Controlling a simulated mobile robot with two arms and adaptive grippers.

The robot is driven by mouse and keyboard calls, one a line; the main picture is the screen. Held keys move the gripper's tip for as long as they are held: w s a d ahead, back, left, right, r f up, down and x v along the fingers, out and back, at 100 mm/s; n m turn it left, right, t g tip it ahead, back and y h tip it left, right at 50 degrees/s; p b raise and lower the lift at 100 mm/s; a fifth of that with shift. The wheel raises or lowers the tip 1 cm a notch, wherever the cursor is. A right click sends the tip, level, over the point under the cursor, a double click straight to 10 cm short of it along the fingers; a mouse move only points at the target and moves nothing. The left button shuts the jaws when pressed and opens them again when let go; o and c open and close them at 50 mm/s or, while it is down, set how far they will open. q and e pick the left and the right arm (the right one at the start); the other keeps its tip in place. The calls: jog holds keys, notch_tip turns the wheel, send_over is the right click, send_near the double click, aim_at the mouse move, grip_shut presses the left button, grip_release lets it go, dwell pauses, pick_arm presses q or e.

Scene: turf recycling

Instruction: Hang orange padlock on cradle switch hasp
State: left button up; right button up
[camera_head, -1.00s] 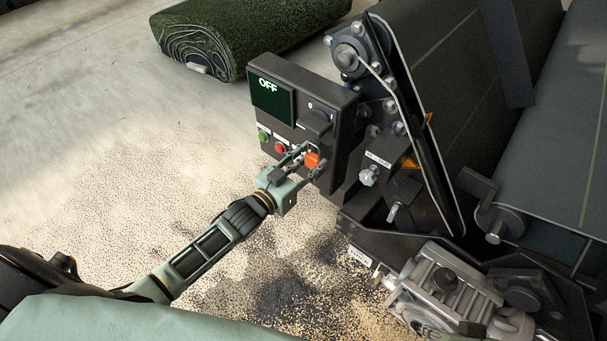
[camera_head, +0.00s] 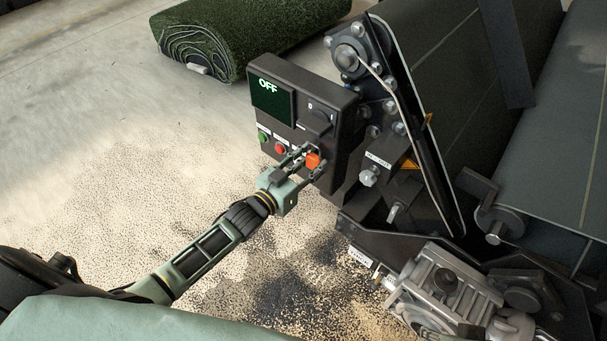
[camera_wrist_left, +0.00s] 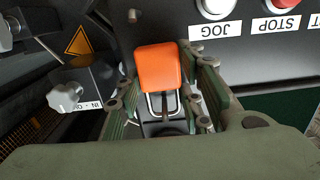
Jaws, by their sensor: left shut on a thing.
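The orange padlock (camera_head: 313,160) is at the lower right of the dark control box (camera_head: 344,124), in front of its face. My left gripper (camera_head: 308,162) is shut on it, with one finger on each side. In the left wrist view the padlock's orange body (camera_wrist_left: 158,66) stands between the fingers (camera_wrist_left: 166,88), and its metal shackle (camera_wrist_left: 152,105) points to the bottom of the picture. The rotary switch (camera_head: 317,122) sits above the padlock on the box. I cannot make out the hasp or whether the shackle passes through it. My right gripper is not in view.
The box has an OFF screen (camera_head: 271,98), a green button (camera_head: 262,137) and a red button (camera_head: 280,149). To its right are a belt guard, a knob (camera_head: 369,176) and a grey motor (camera_head: 445,290). A turf roll (camera_head: 235,38) lies behind. The floor at left is clear.

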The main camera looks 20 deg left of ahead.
pick_arm(q)
jog(key=shift+f, duration=0.1)
dwell(0.3)
jog(key=o, duration=1.3)
jog(key=shift+f, duration=0.1)
